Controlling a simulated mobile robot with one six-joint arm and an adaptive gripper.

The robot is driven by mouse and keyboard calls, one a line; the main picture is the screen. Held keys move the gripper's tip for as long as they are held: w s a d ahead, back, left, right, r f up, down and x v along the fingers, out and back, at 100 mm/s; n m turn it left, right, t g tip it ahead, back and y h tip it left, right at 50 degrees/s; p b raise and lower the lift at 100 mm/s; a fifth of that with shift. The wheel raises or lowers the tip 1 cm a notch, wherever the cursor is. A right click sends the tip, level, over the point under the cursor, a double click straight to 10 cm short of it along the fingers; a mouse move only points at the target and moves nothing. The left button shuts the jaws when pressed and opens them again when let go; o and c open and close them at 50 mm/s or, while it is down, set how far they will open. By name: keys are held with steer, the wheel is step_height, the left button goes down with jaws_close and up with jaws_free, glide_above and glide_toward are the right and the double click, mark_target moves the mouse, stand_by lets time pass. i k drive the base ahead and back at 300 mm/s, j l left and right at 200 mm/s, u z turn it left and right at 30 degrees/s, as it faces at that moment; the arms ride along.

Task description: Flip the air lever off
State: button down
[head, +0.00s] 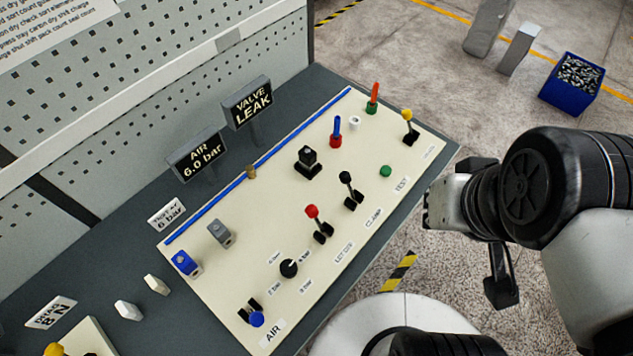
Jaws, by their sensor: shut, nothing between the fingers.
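The air lever (256,319) has a blue ball knob and a black base. It sits at the lower end of the cream panel (205,285), beside the AIR label (272,331). Its knob leans down the picture toward that label. The AIR sign (197,157) behind the panel reads 6.0 bar. My gripper (430,208) is at the right, off the panel's front edge and well apart from the air lever. It is shut and empty; its fingertips are hard to make out from this angle.
A red-knobbed lever (312,212), a black-knobbed lever (346,178) and a yellow-knobbed lever (407,116) stand along the panel's front side. A black dial (289,268) is near the air lever. The VALVE LEAK sign (248,103) stands behind. A blue bin (572,83) is on the floor.

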mark_target(256, 319)
steer(key=k+j+u, duration=0.15)
steer(key=k+j, duration=0.3)
steer(key=k+j+u, duration=0.15)
steer(key=k+j, duration=0.3)
steer(key=j, duration=0.25)
steer(key=k+l+u, duration=0.3)
steer(key=l, duration=0.15)
